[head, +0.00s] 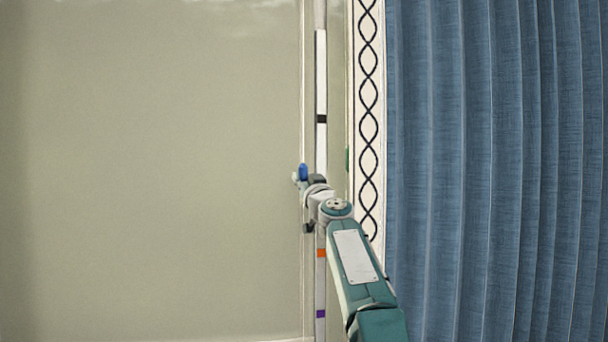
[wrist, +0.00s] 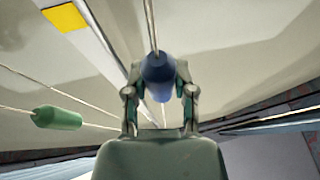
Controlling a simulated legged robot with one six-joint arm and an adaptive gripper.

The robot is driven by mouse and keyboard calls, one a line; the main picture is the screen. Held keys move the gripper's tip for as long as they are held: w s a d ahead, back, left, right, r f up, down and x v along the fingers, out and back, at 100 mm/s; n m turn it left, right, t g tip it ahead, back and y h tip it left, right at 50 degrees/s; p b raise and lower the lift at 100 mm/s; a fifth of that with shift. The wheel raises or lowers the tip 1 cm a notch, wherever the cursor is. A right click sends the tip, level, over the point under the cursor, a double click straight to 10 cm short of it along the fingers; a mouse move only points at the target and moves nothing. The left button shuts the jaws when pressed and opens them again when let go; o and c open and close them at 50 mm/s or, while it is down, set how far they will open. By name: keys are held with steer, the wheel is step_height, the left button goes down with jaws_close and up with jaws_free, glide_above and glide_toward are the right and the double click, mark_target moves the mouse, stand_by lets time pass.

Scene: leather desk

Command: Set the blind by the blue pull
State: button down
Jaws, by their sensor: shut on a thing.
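The blue pull (head: 303,172) hangs on its cord in front of the pale wall, left of the white strip with coloured marks (head: 320,75). My gripper (head: 304,178) is at it, and the arm comes up from the lower right. In the wrist view the blue pull (wrist: 157,75) sits between the two fingers of my gripper (wrist: 158,88), which are shut on it. Its cord runs up from its top and down below it. The strip shows black, orange and purple bands in the head view; a yellow band (wrist: 65,17) shows in the wrist view.
A green pull (wrist: 57,118) hangs on another cord left of my gripper in the wrist view; its edge shows in the head view (head: 348,159). The left wall is clear.

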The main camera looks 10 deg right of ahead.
steer(key=shift+f, duration=0.1)
steer(key=shift+c, duration=2.2)
jaws_free()
steer(key=shift+w, duration=0.15)
steer(key=shift+s+f, duration=0.1)
steer(key=shift+s, duration=0.35)
steer(key=shift+f, duration=0.1)
steer(key=s+d, duration=0.2)
steer(key=s, duration=1)
steer(key=shift+d, duration=0.15)
